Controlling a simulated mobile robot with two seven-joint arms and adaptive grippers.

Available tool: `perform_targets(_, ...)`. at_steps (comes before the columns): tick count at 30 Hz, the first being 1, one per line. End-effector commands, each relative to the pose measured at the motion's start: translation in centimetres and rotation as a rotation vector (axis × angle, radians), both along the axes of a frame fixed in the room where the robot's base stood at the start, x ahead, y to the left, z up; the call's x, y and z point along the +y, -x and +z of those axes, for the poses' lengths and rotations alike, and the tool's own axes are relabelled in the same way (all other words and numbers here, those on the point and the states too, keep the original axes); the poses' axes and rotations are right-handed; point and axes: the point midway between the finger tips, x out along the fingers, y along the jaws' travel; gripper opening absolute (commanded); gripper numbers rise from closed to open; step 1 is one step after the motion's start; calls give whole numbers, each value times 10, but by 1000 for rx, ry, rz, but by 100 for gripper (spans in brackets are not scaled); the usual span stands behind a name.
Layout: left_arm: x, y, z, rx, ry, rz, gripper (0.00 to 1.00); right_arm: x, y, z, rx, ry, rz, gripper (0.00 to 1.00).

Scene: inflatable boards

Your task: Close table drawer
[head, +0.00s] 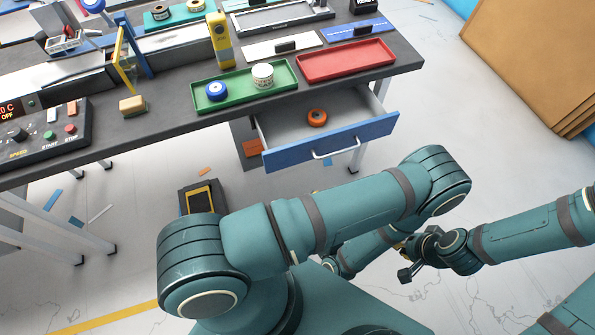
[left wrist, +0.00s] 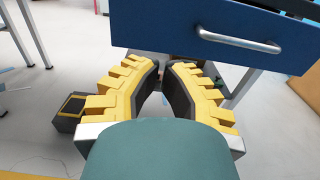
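The table drawer stands pulled out, with a blue front (head: 345,139) and a silver handle (head: 336,149). An orange roll (head: 317,117) lies inside. In the left wrist view the blue front (left wrist: 205,28) and handle (left wrist: 238,41) fill the upper right. My left gripper (left wrist: 168,68) has its yellow and black fingers apart, with nothing seen between them. Its tips appear below the drawer front, and I see no contact. In the head view my left arm hides most of that gripper. My right gripper (head: 413,258) is at lower right, away from the drawer; its finger opening is unclear.
The dark table (head: 190,112) carries a green tray (head: 240,96), a red tray (head: 346,62) and a control box (head: 45,132). A black and yellow item (head: 200,197) is on the floor below. Cardboard sheets (head: 535,60) stand at right. Floor right of the drawer is clear.

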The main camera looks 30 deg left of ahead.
Motion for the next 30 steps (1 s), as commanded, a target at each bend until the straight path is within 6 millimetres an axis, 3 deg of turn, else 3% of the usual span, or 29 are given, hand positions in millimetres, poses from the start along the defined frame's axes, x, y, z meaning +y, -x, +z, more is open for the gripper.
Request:
perform_targets(12, 59, -45, -1, 0, 0, 4, 0, 0, -2, -9, -4, 0, -1, 0)
perform_targets(18, 70, -55, 0, 0, 0, 2, 0, 0, -2, -10, -5, 1, -2, 0)
perform_targets(30, 72, -56, 0, 0, 0, 2, 0, 0, -2, -10, -5, 1, -2, 0)
